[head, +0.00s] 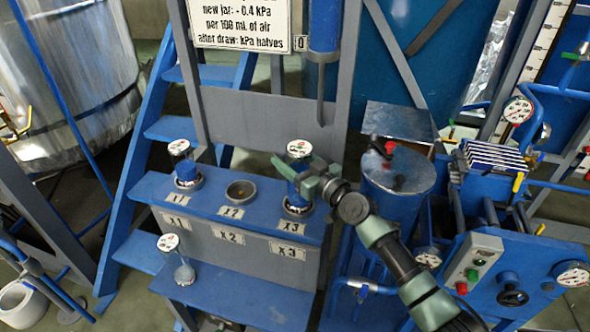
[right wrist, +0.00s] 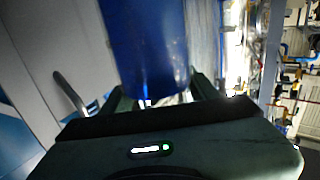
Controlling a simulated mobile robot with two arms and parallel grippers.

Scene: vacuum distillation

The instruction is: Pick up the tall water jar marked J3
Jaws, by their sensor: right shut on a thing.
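A tall blue jar (head: 293,188) with a round white gauge on top stands upright at the X3 socket of the blue bench. Its own mark cannot be read. My right gripper (head: 308,178) reaches in from the right and is shut on this jar's upper body, just below the gauge. In the right wrist view the blue jar (right wrist: 145,50) fills the space between the dark green fingers. The jar's base appears to be still at the socket ring (head: 298,208). My left gripper is not in view.
Another gauge-topped jar (head: 185,170) stands at X1. The X2 socket (head: 240,190) is open. A smaller gauge-topped vessel (head: 183,268) stands on the lower blue shelf (head: 245,298). A blue drum (head: 400,185) and a control panel (head: 475,262) are close on the right.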

